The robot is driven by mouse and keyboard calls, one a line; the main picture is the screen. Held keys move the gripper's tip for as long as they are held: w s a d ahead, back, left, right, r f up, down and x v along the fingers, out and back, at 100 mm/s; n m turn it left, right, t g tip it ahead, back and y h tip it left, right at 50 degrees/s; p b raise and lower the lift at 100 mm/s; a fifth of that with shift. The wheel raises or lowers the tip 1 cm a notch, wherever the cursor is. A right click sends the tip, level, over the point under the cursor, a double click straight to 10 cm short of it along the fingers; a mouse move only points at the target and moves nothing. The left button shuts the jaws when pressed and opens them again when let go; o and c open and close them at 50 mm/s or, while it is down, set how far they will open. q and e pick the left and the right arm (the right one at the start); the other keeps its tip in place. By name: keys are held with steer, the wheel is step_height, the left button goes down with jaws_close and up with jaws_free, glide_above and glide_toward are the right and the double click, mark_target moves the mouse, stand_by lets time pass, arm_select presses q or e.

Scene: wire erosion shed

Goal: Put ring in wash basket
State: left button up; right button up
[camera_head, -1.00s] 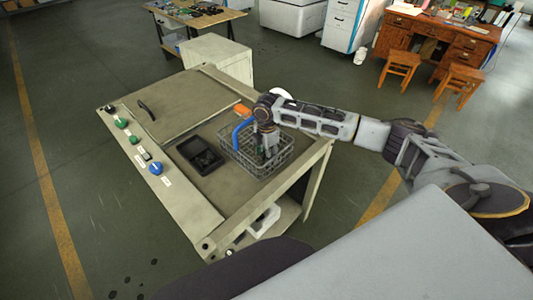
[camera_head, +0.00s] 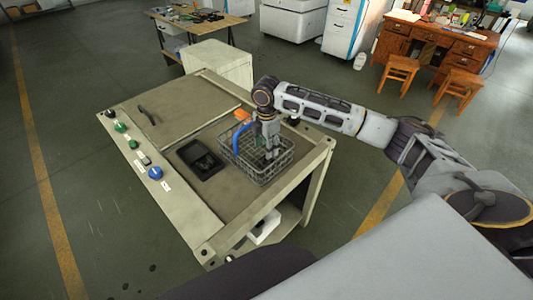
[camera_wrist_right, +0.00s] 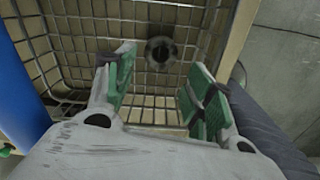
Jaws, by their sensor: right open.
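The wire wash basket (camera_head: 277,172) stands on the machine's worktop, with a blue handle (camera_head: 237,137) at its left side. My right gripper (camera_head: 270,153) points down into the basket. In the right wrist view the gripper (camera_wrist_right: 160,95) is open, its two green-padded fingers apart with nothing between them. A dark metal ring (camera_wrist_right: 160,50) lies on the wire mesh of the basket (camera_wrist_right: 85,40), beyond the fingertips and apart from them. In the head view the ring cannot be made out. My left gripper does not show.
A black tray (camera_head: 200,159) lies on the worktop left of the basket. An orange block (camera_head: 243,115) sits behind the basket. Several knobs, including a blue one (camera_head: 155,173), line the left panel (camera_head: 150,185). A raised frame edge (camera_head: 300,170) borders the right side.

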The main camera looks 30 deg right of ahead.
steer(key=shift+r, duration=2.55)
